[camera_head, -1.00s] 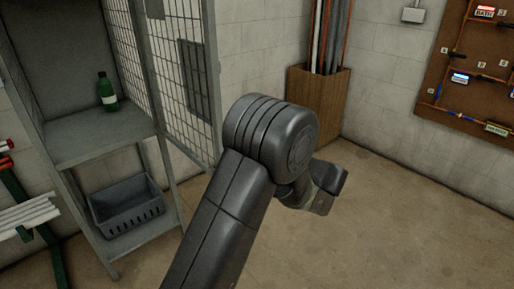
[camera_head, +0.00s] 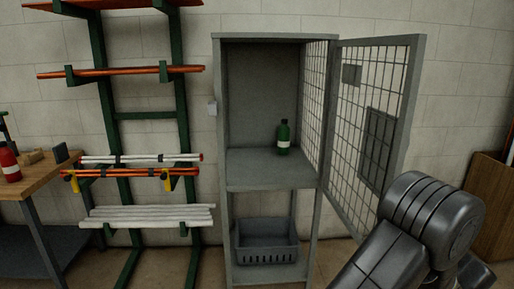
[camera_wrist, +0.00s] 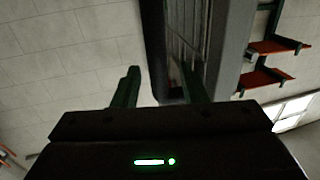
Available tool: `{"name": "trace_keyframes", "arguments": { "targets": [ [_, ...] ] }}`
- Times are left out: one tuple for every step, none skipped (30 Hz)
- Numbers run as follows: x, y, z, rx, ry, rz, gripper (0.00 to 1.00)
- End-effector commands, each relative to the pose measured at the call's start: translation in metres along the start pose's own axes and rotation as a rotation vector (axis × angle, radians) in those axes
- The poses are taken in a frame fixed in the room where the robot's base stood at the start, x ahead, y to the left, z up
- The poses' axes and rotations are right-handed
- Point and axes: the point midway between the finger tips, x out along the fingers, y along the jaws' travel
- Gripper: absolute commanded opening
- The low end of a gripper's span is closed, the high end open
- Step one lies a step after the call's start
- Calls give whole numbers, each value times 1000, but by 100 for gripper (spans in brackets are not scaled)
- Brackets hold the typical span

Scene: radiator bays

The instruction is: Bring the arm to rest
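My arm (camera_head: 425,225) shows at the lower right of the head view, dark grey and bent at a thick ribbed joint. Its end is low at the right and mostly hidden behind that joint. In the wrist view, my gripper (camera_wrist: 160,88) has two dark green fingers standing apart. Nothing is seen held between them. Behind the fingers, the wrist view shows pale block wall and a grey upright structure, tilted in the picture.
A grey cabinet (camera_head: 272,170) stands with its mesh door (camera_head: 375,125) open to the right, beside my arm. It holds a green bottle (camera_head: 283,138) and a grey crate (camera_head: 264,241). A pipe rack (camera_head: 183,110) and workbench (camera_head: 35,182) stand left.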

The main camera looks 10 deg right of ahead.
Motion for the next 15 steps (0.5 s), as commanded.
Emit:
{"name": "trace_keyframes", "arguments": {
  "targets": [
    [9,-1,0,1,0,-2,39],
    [13,-1,0,1,0,-2,39],
    [17,0,0,1,0,-2,39],
    [20,0,0,1,0,-1,39],
    [23,0,0,1,0,-1,39],
    [26,0,0,1,0,0,39],
    [28,0,0,1,0,0,39],
    [29,0,0,1,0,1,39],
    [30,0,0,1,0,1,39],
    [30,0,0,1,0,2,39],
    [30,-1,0,1,0,3,39],
    [30,-1,0,1,0,4,39],
    [30,-1,0,1,0,4,39],
    [30,-1,0,1,0,4,39],
    [30,-1,0,1,0,4,39]
  ]
}}
